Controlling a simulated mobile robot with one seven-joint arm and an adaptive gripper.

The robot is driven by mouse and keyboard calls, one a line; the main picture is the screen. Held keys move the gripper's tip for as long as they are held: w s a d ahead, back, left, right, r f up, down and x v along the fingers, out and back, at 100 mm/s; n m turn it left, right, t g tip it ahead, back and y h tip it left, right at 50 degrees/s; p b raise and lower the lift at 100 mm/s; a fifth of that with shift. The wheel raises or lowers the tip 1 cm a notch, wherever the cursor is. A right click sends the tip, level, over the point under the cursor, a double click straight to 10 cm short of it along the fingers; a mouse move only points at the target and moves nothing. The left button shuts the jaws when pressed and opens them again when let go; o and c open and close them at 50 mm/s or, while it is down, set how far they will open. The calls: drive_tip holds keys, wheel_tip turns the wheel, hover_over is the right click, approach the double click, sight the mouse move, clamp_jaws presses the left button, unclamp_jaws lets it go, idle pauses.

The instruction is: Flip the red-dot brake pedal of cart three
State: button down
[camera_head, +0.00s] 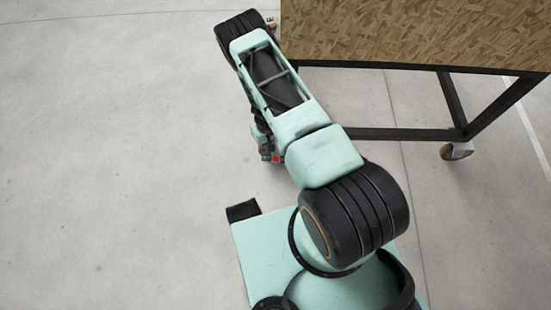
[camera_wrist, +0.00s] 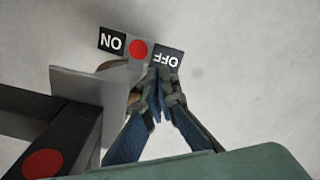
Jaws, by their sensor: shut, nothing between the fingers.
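The brake pedal (camera_wrist: 138,49) is in the wrist view at top centre, with a red dot between a dark ON end at left and a dark OFF end at right. Both labels appear upside down. My gripper (camera_wrist: 160,80) is shut and empty, its fingertips together right by the OFF end and overlapping its lower edge; I cannot tell whether they touch it. In the head view the pedal shows only as a small red spot (camera_head: 277,158) beside my arm. My gripper there is mostly hidden by my arm.
The cart (camera_head: 420,35) has a chipboard panel on a black frame, at top right in the head view. One caster (camera_head: 456,150) shows at its right. A dark cart leg with another red dot (camera_wrist: 43,164) is at lower left in the wrist view. Floor at left is clear.

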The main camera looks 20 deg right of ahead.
drive_tip(key=shift+f+b, duration=1.2)
drive_tip(key=shift+f, duration=0.25)
idle(1.1)
wheel_tip(320, 180, up, 7)
drive_tip(key=p, duration=0.4)
drive_tip(key=shift+p, duration=0.3)
idle(0.6)
